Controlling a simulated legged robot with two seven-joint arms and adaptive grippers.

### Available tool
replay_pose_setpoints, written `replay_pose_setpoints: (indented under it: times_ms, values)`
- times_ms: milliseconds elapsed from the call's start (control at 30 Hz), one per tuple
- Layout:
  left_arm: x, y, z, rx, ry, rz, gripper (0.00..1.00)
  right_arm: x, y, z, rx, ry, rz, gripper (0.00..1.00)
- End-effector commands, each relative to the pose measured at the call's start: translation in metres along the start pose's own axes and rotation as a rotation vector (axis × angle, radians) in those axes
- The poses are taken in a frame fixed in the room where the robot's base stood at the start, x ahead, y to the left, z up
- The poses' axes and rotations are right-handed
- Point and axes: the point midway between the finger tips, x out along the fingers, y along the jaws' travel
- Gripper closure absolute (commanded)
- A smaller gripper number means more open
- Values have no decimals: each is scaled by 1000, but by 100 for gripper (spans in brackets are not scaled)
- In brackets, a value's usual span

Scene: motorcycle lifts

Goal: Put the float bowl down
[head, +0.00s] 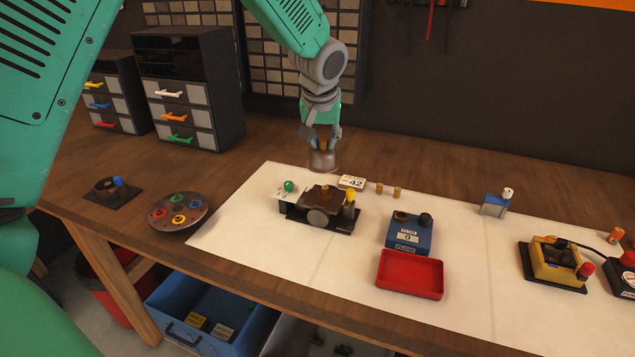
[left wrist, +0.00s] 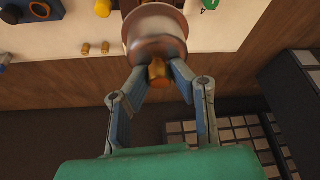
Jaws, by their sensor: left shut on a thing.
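The float bowl (head: 323,160) is a brownish metallic cup hanging below my left gripper (head: 323,141) near the back edge of the white mat. In the left wrist view the float bowl (left wrist: 155,32) shows with a brass-coloured part (left wrist: 158,72) between the fingers of my left gripper (left wrist: 158,80), which is shut on it. Whether the bowl touches the surface below cannot be told. The carburettor-like body (head: 322,199) on its black stand is in front of the bowl. My right gripper is in neither view.
A card marked 42 (head: 352,182) and two brass pieces (head: 388,190) lie just right of the bowl. A blue flow box (head: 409,235) and red tray (head: 410,275) stand nearer the front. A round dish (head: 178,212) is left. The mat's right middle (head: 460,235) is clear.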

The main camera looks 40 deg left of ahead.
Motion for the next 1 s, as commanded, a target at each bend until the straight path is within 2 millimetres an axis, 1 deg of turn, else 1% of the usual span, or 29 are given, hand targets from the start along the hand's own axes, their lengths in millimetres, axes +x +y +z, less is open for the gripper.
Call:
replay_pose_setpoints:
  times_ms: [67,133,233,300,400,500,567,667,700,833,1000]
  values:
    - [-2,-12,9,49,-6,26,100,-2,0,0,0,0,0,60]
    - [0,-24,24,130,-9,62,100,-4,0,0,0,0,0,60]
    - [2,-37,53,285,-8,128,100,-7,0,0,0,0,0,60]
    - [2,-42,76,399,-6,176,100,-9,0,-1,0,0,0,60]
    - [0,-43,105,548,-3,236,100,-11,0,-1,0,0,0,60]
    - [-3,-41,125,649,0,275,100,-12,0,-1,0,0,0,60]
    - [-1,-40,134,684,-2,285,100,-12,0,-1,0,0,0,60]
    - [12,-38,145,708,-4,291,100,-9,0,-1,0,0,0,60]
    - [20,-38,149,710,-6,290,100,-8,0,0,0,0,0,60]
    - [40,-38,156,708,-4,289,100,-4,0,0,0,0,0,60]
    - [54,-40,162,704,-2,291,100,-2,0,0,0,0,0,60]
